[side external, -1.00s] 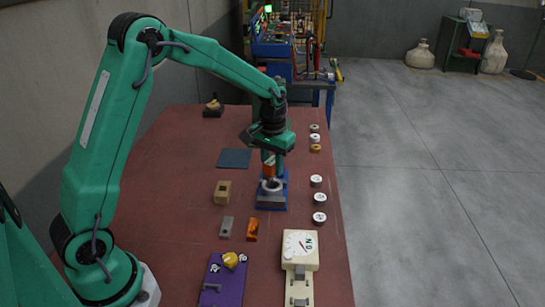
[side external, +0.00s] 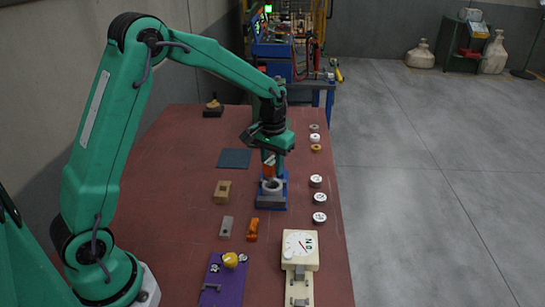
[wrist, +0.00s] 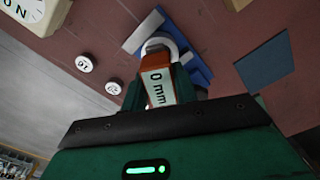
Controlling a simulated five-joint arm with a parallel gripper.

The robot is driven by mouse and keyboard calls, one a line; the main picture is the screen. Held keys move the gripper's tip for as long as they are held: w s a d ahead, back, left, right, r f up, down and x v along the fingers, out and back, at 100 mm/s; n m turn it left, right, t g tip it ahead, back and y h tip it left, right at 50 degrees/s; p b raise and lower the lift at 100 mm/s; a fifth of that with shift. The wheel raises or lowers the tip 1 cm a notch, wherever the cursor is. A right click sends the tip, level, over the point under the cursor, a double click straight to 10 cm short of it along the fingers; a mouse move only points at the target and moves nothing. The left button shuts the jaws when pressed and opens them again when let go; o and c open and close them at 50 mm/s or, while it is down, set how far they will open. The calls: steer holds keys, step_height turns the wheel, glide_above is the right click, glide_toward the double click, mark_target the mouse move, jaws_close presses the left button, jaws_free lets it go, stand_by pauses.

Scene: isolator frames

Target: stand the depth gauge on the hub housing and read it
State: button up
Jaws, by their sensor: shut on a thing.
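The depth gauge (side external: 267,171) is an orange block with a pale display that reads "0 mm" in the wrist view (wrist: 157,86). My gripper (wrist: 159,92) is shut on it, a finger on each side. The gauge is over the hub housing (side external: 272,187), a grey ring in a blue fixture (side external: 272,203). The ring also shows behind the gauge's far end in the wrist view (wrist: 164,41). The gauge's foot meets the ring in the picture, but I cannot tell whether it touches. The gripper hides part of the gauge in the side view.
A cream dial device (side external: 300,250) and a purple board (side external: 223,279) are at the near edge. Several small round pieces (side external: 316,181) line the right edge. A tan block (side external: 222,192), a grey block (side external: 226,227) and an orange piece (side external: 252,229) lie nearby. A dark mat (side external: 234,158) lies behind.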

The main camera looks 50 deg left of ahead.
mark_target(272, 160)
steer(key=shift+f, duration=1.6)
stand_by(0.3)
steer(key=o, duration=1.1)
steer(key=shift+o, duration=0.2)
step_height(272, 160, up, 7)
steer(key=shift+r, duration=0.35)
